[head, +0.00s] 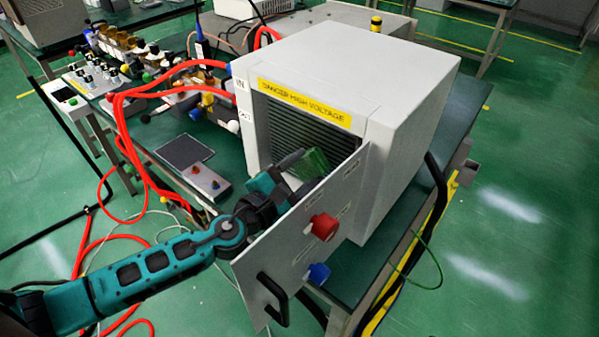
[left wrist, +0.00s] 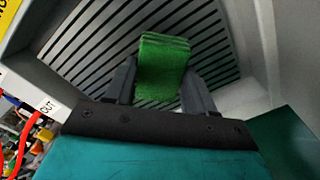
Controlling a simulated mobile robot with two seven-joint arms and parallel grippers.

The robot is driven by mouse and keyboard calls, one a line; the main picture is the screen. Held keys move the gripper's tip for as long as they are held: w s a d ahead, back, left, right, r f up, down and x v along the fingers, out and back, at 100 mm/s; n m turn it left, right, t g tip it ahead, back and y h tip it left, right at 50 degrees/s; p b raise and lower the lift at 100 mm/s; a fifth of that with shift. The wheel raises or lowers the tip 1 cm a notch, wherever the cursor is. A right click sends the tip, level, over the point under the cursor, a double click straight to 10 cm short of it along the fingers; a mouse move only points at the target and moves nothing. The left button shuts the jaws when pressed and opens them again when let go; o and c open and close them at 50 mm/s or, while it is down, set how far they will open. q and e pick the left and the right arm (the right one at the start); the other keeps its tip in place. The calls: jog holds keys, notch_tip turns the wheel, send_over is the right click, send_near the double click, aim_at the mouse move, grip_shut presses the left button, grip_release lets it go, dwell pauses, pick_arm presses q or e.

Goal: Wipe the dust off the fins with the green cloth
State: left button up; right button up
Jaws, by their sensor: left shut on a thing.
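The green cloth (head: 313,162) is held by my left gripper (head: 295,165) at the opening of the grey cabinet. In the left wrist view the cloth (left wrist: 162,68) is a folded green pad between the two dark fingers of the gripper (left wrist: 158,85), which are shut on it. The fins (head: 283,125) are dark horizontal slats inside the cabinet. In the left wrist view the fins (left wrist: 105,35) fill the space behind the cloth; whether the cloth touches them I cannot tell. No dust can be made out. My right gripper does not show.
Red hoses (head: 125,120) run on the left. A small control box (head: 206,182) and a dark panel (head: 184,150) lie on the bench.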

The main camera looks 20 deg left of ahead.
pick_arm(q)
jog(key=shift+r, duration=0.35)
jog(key=a, duration=0.1)
jog(key=w+a+b, duration=0.1)
jog(key=a, duration=0.2)
jog(key=shift+w, duration=0.3)
jog(key=shift+w+a+b, duration=0.25)
jog(key=shift+a+b, duration=0.25)
jog(key=shift+a, duration=0.3)
jog(key=shift+w+a+b, duration=0.25)
jog(key=shift+a+b, duration=0.25)
jog(key=shift+a, duration=0.25)
jog(key=shift+w+a, duration=0.1)
jog(key=shift+a, duration=0.25)
notch_tip(320, 180, up, 2)
jog(key=shift+p, duration=0.9)
jog(key=shift+s+d+p, duration=0.35)
jog(key=shift+d+p, duration=0.2)
jog(key=shift+d, duration=0.3)
jog(key=shift+s+d+f, duration=0.1)
jog(key=shift+s+d, duration=0.25)
jog(key=shift+d, duration=0.65)
jog(key=shift+s+d, duration=0.35)
jog(key=shift+d, duration=0.7)
jog(key=shift+s+d+f, duration=0.1)
jog(key=shift+s+d, duration=0.25)
jog(key=shift+d, duration=0.65)
jog(key=shift+s, duration=0.15)
